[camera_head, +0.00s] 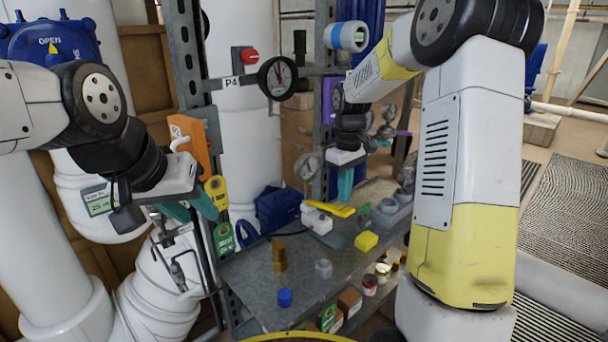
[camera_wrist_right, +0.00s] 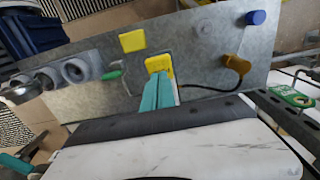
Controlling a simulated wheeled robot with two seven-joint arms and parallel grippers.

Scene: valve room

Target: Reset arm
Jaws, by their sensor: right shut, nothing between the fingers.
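My left gripper (camera_head: 192,212) hangs at the left of the head view, beside the tag rail. Its two teal fingers are apart with nothing seen between them. My right gripper (camera_head: 345,188) is above the back part of the metal bench (camera_head: 240,290). Its teal fingers are shut and empty, and they lie together in the right wrist view (camera_wrist_right: 158,95). A yellow item (camera_wrist_right: 158,64) shows just beyond the fingertips there; whether they touch it cannot be told. My right arm's links cover much of the right side of the head view.
The bench holds a yellow block (camera_head: 366,241), a blue cylinder (camera_head: 285,297), a brass fitting (camera_head: 279,256) and a blue toolbox (camera_head: 278,208). A gauge (camera_head: 278,77) and a red button (camera_head: 249,56) are on the frame. White pipes stand at left; floor grating lies at right.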

